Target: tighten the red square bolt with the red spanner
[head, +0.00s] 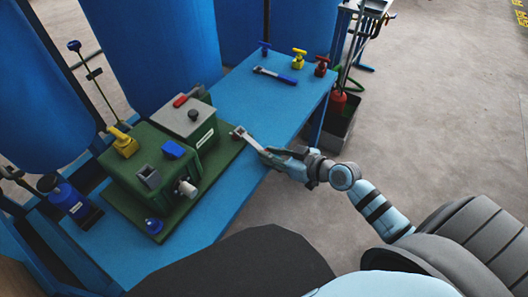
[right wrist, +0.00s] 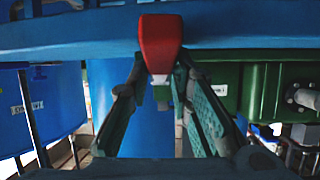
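My right gripper (head: 277,155) is shut on a spanner (head: 249,139), beside the green machine (head: 197,148). In the head view the spanner's grey jaw points left toward the machine; the gripper hides its handle. In the right wrist view a red handle end (right wrist: 160,42) sticks up between the converging fingers of the right gripper (right wrist: 163,82). A red block (head: 181,101) lies on the machine's grey top; it looks longer than square, so I cannot tell surely that it is the red square bolt. The spanner is apart from it. My left gripper is not in view.
The machine stands on a blue table (head: 235,96). It also carries a blue block (head: 173,149) and a yellow valve (head: 123,143). A blue-handled spanner (head: 275,75) and blue, yellow and red valve handles (head: 299,58) are at the far end. Blue tanks (head: 150,60) stand behind.

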